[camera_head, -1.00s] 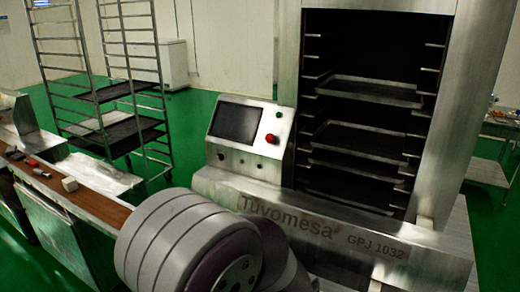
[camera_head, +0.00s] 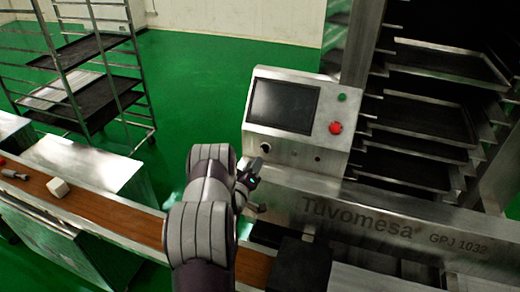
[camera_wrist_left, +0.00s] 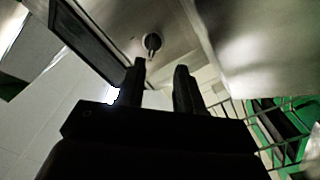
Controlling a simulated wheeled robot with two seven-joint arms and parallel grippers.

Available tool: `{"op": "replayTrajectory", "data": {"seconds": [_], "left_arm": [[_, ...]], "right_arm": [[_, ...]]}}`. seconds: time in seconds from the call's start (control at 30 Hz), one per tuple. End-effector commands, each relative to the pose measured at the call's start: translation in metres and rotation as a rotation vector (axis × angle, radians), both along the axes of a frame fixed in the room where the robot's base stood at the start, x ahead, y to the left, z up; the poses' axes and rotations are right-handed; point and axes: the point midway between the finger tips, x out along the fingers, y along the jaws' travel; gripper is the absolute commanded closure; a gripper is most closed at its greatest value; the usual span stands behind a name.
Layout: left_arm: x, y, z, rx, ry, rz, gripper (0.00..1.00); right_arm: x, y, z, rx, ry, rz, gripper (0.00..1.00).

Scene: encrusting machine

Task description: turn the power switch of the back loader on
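The back loader is the steel machine marked Tuvomesa GPJ 1032 (camera_head: 345,212). Its control panel (camera_head: 297,148) has a dark screen (camera_head: 284,105) and a small dark round knob switch (camera_head: 265,147) at the lower left. The switch also shows in the left wrist view (camera_wrist_left: 152,42), just beyond the fingertips and nearer the left one. My left gripper (camera_head: 254,168) is just below the switch in the head view. In the left wrist view my left gripper (camera_wrist_left: 160,68) is open, with nothing between its two dark fingers. My right gripper is not in view.
A red button (camera_head: 335,128) and a green button (camera_head: 342,98) sit on the panel's right side. Trays (camera_head: 428,115) fill the loader's rack at right. A brown conveyor belt (camera_head: 105,213) runs at lower left. A wheeled tray rack (camera_head: 133,75) stands behind it on green floor.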

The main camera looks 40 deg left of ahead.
Motion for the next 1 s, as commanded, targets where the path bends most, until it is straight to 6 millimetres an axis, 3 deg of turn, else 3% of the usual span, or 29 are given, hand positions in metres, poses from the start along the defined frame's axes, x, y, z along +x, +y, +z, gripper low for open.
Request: {"op": "replayTrajectory", "data": {"seconds": [0.1,0.3,0.67,0.8,1.0], "left_arm": [[0.030,0.008,0.004,0.002,-0.001,-0.003,0.64],[0.058,0.018,0.001,0.001,0.002,-0.001,0.64],[0.065,0.020,0.000,0.002,0.001,-0.001,0.64],[0.065,0.020,0.000,0.001,0.002,0.000,1.00],[0.064,0.019,0.000,0.002,0.002,-0.001,1.00]], "right_arm": [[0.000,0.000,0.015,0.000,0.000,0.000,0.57],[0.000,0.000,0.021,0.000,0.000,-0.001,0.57],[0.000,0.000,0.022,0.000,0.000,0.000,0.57],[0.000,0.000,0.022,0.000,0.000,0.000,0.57],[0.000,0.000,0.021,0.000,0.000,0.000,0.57]]}}
